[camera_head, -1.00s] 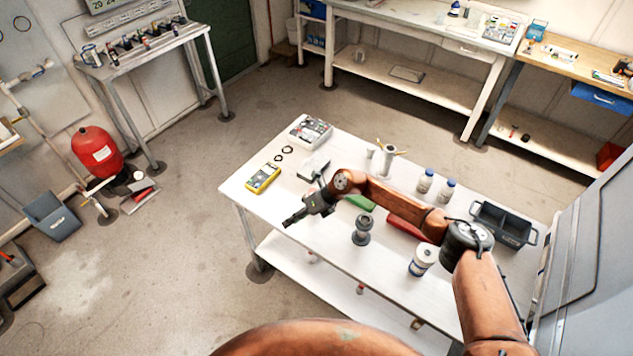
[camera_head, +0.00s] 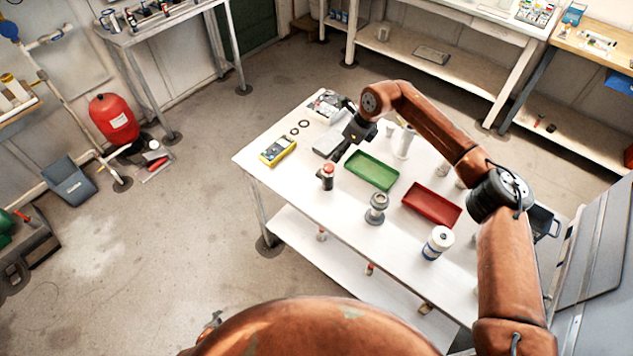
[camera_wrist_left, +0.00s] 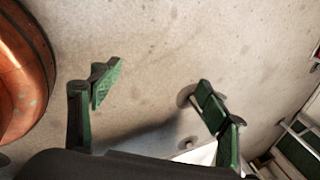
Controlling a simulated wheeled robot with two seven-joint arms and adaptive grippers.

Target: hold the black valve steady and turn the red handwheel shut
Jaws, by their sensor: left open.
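A small dark body with a red top (camera_head: 327,176) stands upright on the white table in the head view. It may be the black valve with its red handwheel, but it is too small to be sure. My right gripper (camera_head: 341,155) hangs just above and to the right of it, apart from it as far as I can tell. Its fingers are too dark and small to show whether they are open. My left gripper (camera_wrist_left: 155,92) is open and empty in the left wrist view, with green-padded fingers wide apart above the floor. The valve does not clearly show there.
The white table (camera_head: 300,207) also bears a grey flanged part (camera_head: 376,208), a green tray (camera_head: 372,171), a red tray (camera_head: 432,205), a yellow meter (camera_head: 278,151) and a white jar (camera_head: 438,243). A red tank (camera_head: 115,120) stands left. The floor between is clear.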

